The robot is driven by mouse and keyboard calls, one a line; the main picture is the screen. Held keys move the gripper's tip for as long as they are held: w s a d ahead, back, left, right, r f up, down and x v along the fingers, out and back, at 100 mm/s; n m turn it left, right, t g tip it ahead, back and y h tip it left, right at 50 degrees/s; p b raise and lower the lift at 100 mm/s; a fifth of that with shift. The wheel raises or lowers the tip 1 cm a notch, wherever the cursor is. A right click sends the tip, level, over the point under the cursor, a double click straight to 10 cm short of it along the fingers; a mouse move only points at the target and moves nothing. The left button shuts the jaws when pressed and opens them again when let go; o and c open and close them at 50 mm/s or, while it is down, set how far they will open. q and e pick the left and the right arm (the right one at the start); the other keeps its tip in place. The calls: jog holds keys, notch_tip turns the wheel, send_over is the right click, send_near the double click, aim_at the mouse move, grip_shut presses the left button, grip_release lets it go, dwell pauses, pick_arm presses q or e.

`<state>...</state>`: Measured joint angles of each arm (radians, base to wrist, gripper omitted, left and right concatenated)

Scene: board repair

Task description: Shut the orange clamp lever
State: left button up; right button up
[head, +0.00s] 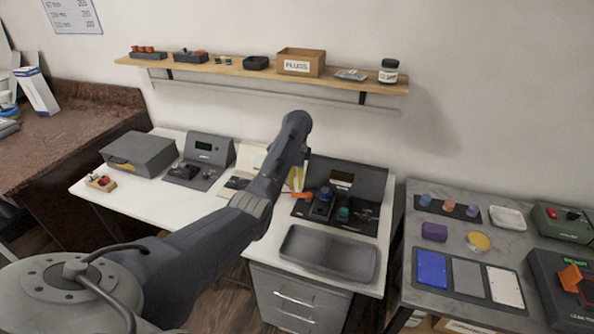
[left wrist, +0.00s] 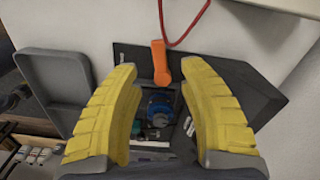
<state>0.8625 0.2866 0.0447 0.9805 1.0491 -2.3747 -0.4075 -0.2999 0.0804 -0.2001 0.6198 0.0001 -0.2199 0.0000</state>
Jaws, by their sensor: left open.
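The orange clamp lever (head: 302,195) stands out from the dark test station (head: 368,180) on the white bench. In the left wrist view the lever (left wrist: 160,62) points up, away from the blue round part (left wrist: 158,106) near its base. My left gripper (head: 296,180) is over the station, partly hidden behind my own arm. In the wrist view its yellow fingers (left wrist: 158,72) are spread, with the lever lying in the gap near the fingertips. I cannot tell whether either finger touches it. My right gripper is not in view.
A grey tray (head: 290,268) lies in front of the station. A teal part (head: 344,213) sits beside the blue one. A red cable (left wrist: 188,28) loops near the lever. A second orange lever (head: 570,277) is on the device at far right. A shelf (head: 230,66) runs above.

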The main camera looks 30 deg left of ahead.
aim_at(297, 194)
pick_arm(q)
jog(key=shift+r, duration=2.5)
